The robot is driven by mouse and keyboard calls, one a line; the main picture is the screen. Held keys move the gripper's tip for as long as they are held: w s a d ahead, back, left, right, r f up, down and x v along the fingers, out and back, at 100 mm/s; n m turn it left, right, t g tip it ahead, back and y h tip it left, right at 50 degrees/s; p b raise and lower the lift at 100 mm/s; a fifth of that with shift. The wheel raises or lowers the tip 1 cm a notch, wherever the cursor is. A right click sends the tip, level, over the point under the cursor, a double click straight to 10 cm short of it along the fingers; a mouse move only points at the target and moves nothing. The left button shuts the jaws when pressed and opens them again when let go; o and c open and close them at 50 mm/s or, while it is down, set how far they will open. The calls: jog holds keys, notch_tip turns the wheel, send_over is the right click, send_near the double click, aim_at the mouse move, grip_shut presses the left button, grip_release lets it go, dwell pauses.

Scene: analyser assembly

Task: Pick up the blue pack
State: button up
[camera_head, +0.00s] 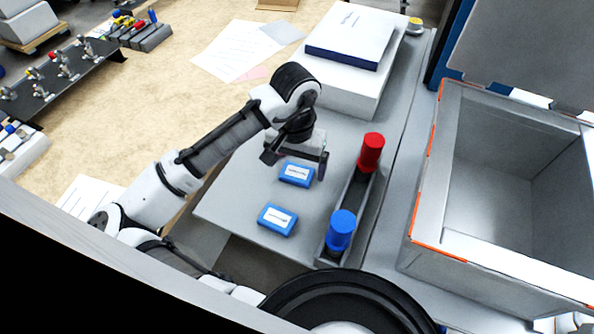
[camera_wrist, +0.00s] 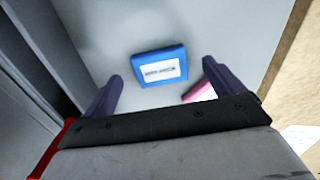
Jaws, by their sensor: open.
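Two blue packs with white labels lie on the grey surface in the head view: a farther blue pack (camera_head: 297,174) and a nearer blue pack (camera_head: 277,219). My gripper (camera_head: 295,168) is open above the farther pack, its fingers to either side of it in the picture. In the wrist view, one blue pack (camera_wrist: 159,67) lies flat and shows between the open fingers of my gripper (camera_wrist: 162,72), with nothing held. I cannot tell the exact height gap.
A narrow grey rack (camera_head: 349,205) holding a red-capped (camera_head: 371,152) and a blue-capped (camera_head: 341,230) cylinder stands close right of the packs. A white box (camera_head: 350,92) with a blue-edged box (camera_head: 349,38) on it is behind. A large open bin (camera_head: 440,225) is at right.

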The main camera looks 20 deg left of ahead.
jog(key=shift+f, duration=1.25)
jog(key=c, duration=1.1)
jog(key=shift+o, duration=0.2)
jog(key=shift+r, duration=0.1)
notch_tip(320, 180, up, 18)
